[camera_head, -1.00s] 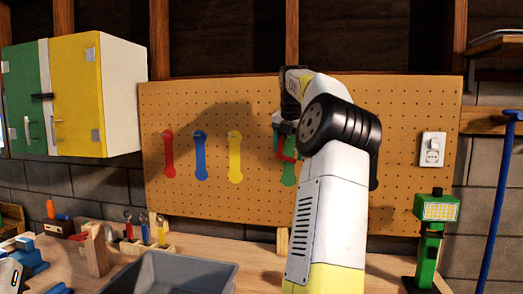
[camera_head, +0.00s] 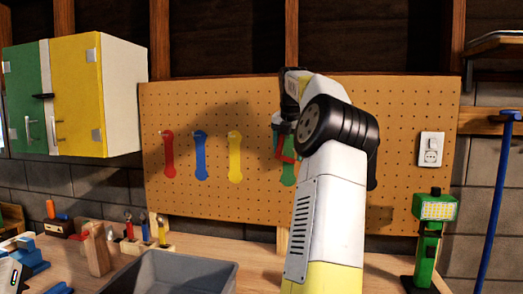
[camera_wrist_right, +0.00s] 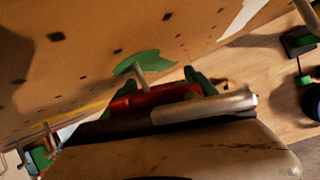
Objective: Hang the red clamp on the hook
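The red clamp (camera_head: 286,152) is at the end of my right gripper (camera_head: 284,132), in front of the green outline (camera_head: 288,174) on the pegboard. My forearm and wrist hide part of both. In the right wrist view, the clamp's red bar (camera_wrist_right: 155,98) and a silver cylinder lie across the middle, close to the pegboard. A metal hook (camera_wrist_right: 140,75) sticks out of the green patch (camera_wrist_right: 147,63) just above the red bar. I cannot tell whether clamp and hook touch. My right gripper appears shut on the clamp, its fingertips largely hidden. My left gripper is out of view.
Red (camera_head: 168,155), blue (camera_head: 200,156) and yellow (camera_head: 235,157) outlines are on the pegboard (camera_head: 400,110). A grey bin (camera_head: 170,272), small tools and a green work light (camera_head: 435,225) stand on the bench. A yellow-and-green cabinet (camera_head: 75,95) hangs at left.

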